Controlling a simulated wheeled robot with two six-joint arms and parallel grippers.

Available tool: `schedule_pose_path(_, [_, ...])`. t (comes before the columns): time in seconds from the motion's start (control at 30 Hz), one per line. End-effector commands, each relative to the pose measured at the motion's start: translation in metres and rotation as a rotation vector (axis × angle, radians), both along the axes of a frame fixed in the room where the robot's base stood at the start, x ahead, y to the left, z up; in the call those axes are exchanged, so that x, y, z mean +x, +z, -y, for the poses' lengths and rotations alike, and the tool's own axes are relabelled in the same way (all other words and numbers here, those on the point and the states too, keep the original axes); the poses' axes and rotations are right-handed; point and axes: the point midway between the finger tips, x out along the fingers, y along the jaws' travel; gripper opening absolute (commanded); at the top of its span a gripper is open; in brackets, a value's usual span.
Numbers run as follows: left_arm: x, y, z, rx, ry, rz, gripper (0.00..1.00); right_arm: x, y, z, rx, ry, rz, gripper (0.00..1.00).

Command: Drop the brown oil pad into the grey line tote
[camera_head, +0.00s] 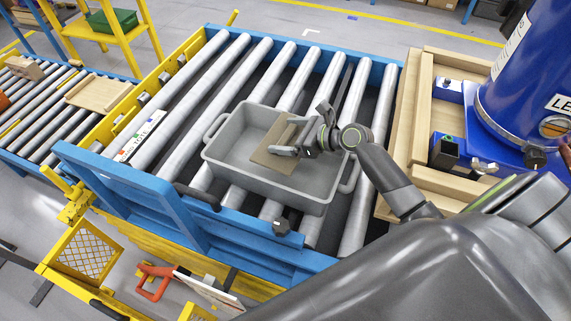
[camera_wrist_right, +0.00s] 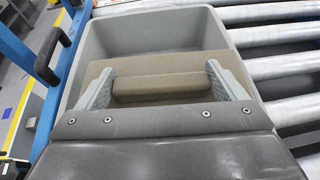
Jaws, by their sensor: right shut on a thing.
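The brown oil pad (camera_head: 268,154) is a flat square with a raised bar across it. In the right wrist view the pad (camera_wrist_right: 160,62) fills the middle, and its bar sits between my two grey fingers. My right gripper (camera_head: 302,139) is shut on the pad; it also shows in the right wrist view (camera_wrist_right: 162,85). The grey line tote (camera_head: 222,164) is an open box on the rollers, with its rim also visible in the right wrist view (camera_wrist_right: 83,60). The pad is within the tote's outline; I cannot tell whether it touches the floor. My left gripper is not in view.
The tote stands on a roller conveyor with blue side rails (camera_head: 130,185). A wooden pallet (camera_head: 413,110) with a large blue compressor tank (camera_head: 525,75) stands to the right. A wooden tray (camera_head: 97,92) lies on the left conveyor. Rollers behind the tote are clear.

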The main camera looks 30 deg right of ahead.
Motion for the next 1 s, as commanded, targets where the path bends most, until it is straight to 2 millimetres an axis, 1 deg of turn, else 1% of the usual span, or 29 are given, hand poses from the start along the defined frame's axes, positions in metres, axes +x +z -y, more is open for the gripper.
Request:
schedule_pose_path(0.03, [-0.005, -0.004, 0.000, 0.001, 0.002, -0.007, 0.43, 0.000, -0.003, 0.000, 0.000, 0.000, 0.001, 0.68])
schedule_pose_path(0.2, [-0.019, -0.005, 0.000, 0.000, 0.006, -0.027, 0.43, 0.000, -0.002, 0.000, 0.000, 0.000, 0.001, 0.68])
schedule_pose_path(0.3, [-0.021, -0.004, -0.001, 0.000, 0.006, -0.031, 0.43, 0.000, -0.002, 0.000, 0.000, 0.000, 0.001, 0.68])
schedule_pose_path(0.33, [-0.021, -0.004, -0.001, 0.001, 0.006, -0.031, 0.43, 0.000, -0.002, 0.000, 0.000, 0.000, 0.001, 0.92])
schedule_pose_path(0.4, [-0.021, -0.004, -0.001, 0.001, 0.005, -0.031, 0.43, 0.000, -0.002, 0.000, 0.000, 0.000, 0.001, 1.00])
schedule_pose_path(0.63, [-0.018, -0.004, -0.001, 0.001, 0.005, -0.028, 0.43, 0.000, -0.002, 0.001, -0.001, 0.000, 0.001, 1.00])
schedule_pose_path(0.73, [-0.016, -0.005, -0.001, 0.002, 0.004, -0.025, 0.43, -0.004, -0.001, 0.004, -0.003, -0.001, 0.001, 1.00])
schedule_pose_path(0.87, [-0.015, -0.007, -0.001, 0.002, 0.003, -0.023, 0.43, -0.017, 0.005, 0.014, -0.006, -0.001, 0.000, 1.00])
schedule_pose_path(1.0, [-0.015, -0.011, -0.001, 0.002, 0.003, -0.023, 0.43, -0.036, 0.014, 0.028, -0.007, 0.000, -0.001, 1.00])
